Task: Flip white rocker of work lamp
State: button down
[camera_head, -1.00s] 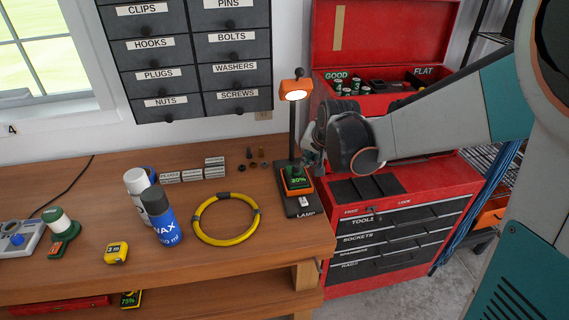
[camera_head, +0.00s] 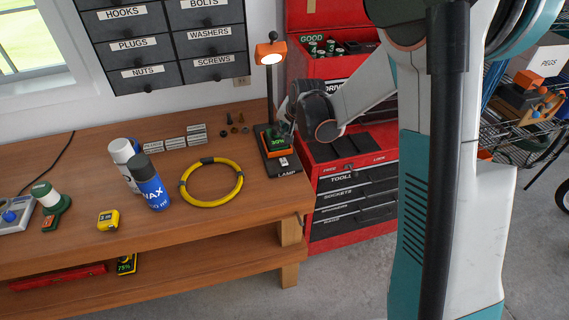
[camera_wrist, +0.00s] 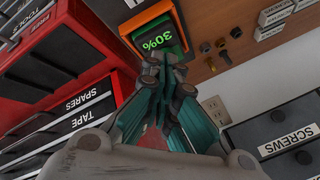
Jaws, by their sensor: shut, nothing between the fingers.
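The work lamp (camera_head: 270,50) stands at the right end of the wooden bench, with its orange head lit. My gripper (camera_head: 286,131) is behind and slightly right of the display. In the wrist view my gripper (camera_wrist: 158,68) is shut and empty, its fingertips over the display's edge; contact cannot be told.
The red tool chest (camera_head: 350,215) stands close on the right of the bench. A yellow cable ring (camera_head: 183,190), a blue WAX can (camera_head: 150,187) and a yellow tape measure (camera_head: 108,220) lie left of the lamp. Labelled drawers (camera_head: 165,45) hang above.

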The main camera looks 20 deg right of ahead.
jog(key=b, duration=0.5)
send_over(286, 161)
notch_tip(286, 161, down, 8)
jog(key=shift+w+r, duration=0.1)
jog(key=shift+r, duration=0.15)
jog(key=shift+f, duration=0.55)
jog(key=shift+f+b, duration=0.1)
jog(key=shift+b, duration=0.25)
jog(key=shift+s+f+b, duration=0.25)
jog(key=shift+f+b, duration=0.05)
dwell(0.3)
jog(key=shift+f+b, duration=0.35)
jog(key=shift+b, duration=0.05)
dwell(0.6)
jog(key=shift+r, duration=0.1)
jog(key=shift+w+r+p, duration=0.1)
jog(key=shift+r+p, duration=0.35)
jog(key=shift+r, duration=0.25)
jog(key=shift+r, duration=0.1)
jog(key=shift+w+r+p, duration=0.25)
jog(key=shift+r+p, duration=0.5)
jog(key=shift+r, duration=0.45)
jog(key=shift+w+r+p, duration=0.25)
jog(key=shift+r+p, duration=0.5)
jog(key=shift+r, duration=0.4)
